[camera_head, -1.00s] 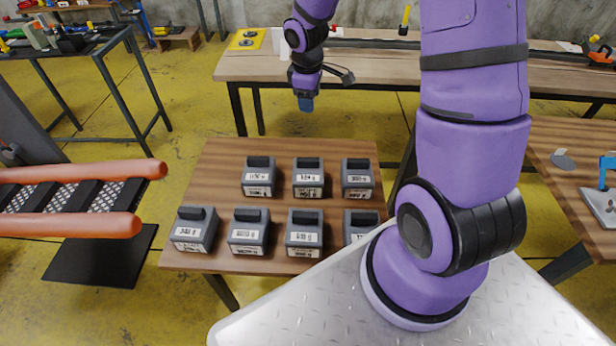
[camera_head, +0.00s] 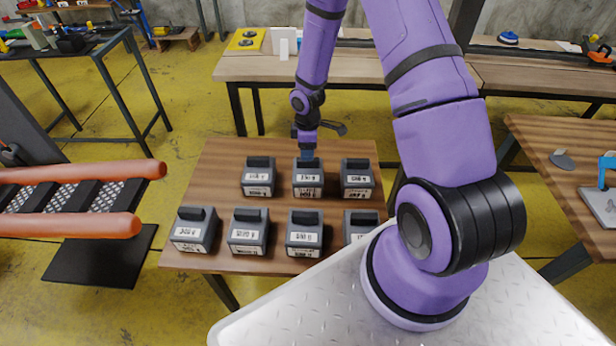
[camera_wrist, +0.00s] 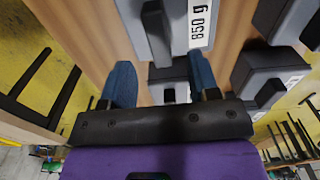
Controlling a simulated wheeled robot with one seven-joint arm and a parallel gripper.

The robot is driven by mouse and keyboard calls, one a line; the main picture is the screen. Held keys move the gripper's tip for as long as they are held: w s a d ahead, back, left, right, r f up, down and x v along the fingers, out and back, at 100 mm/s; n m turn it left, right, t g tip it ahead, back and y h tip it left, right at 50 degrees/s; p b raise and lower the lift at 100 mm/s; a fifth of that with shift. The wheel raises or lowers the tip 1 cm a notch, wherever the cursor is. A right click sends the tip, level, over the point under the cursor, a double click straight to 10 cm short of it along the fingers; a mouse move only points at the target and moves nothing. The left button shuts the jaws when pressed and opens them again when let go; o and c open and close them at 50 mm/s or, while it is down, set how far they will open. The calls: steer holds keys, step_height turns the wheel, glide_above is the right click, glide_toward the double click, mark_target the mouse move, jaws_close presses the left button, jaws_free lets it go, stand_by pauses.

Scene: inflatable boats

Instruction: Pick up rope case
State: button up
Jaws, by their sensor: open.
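Several similar grey cases with black top handles and white labels stand in two rows on a wooden table; I cannot tell which is meant as the rope case. My gripper (camera_head: 307,157) points down at the middle case (camera_head: 308,184) of the back row in the head view, its fingers by that case's handle. In the wrist view my gripper (camera_wrist: 161,78) has its two blue fingers apart with nothing clamped. A case labelled "850 g" (camera_wrist: 180,25) is just beyond the fingertips, and part of another case (camera_wrist: 168,74) shows between the fingers.
Neighbouring cases stand close on the left (camera_head: 258,181) and right (camera_head: 356,182). The front row includes a case (camera_head: 304,238) nearer to me. The wooden table (camera_head: 215,165) has bare surface at its left. An orange-tubed boat (camera_head: 80,226) lies at left; a long workbench (camera_head: 340,68) stands behind.

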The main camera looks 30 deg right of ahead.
mark_target(308, 174)
steer(key=shift+f, duration=2.95)
steer(key=shift+d, duration=0.1)
jaws_close()
